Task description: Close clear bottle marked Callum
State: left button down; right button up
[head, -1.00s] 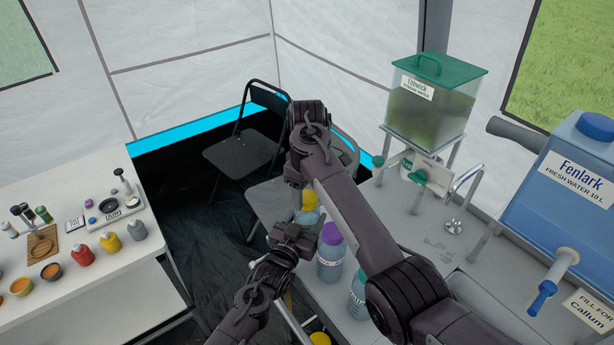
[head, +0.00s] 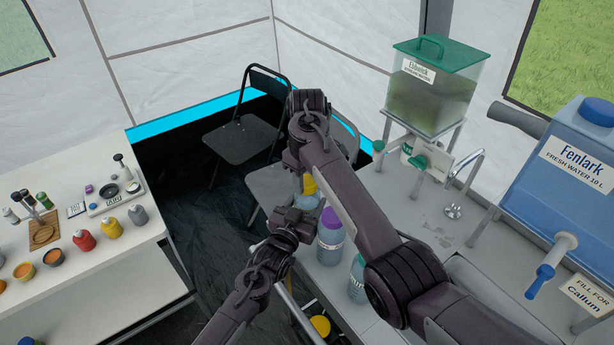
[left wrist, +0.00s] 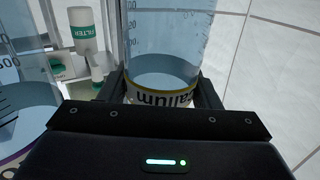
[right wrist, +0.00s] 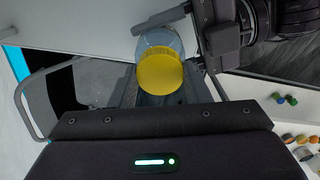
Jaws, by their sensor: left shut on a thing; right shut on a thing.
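The clear bottle marked Callum (left wrist: 160,45) fills the middle of the left wrist view, its name on a band near the bottom. In the head view its bluish body (head: 307,201) shows below a yellow lid (head: 309,185). My left gripper (head: 293,222) is shut around the bottle. My right gripper (right wrist: 166,92) is shut on the yellow lid (right wrist: 160,73), which lines up with the clear body in the right wrist view. In the head view my right arm partly hides the lid. I cannot tell whether the lid is seated.
A purple-lidded bottle (head: 330,238) and another bottle (head: 357,280) stand close by on the grey counter (head: 435,225). Beyond are the green-topped tank (head: 432,95) and the blue Fenlark tank (head: 570,175). Folding chairs (head: 240,140) stand behind; a white table (head: 110,270) is at left.

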jog(key=shift+m, duration=0.9)
jog(key=o, duration=1.1)
jog(key=shift+r, duration=2.25)
jog(key=shift+c, duration=0.5)
notch_tip(320, 180, up, 4)
jog(key=n, duration=0.3)
jog(key=shift+f, duration=0.25)
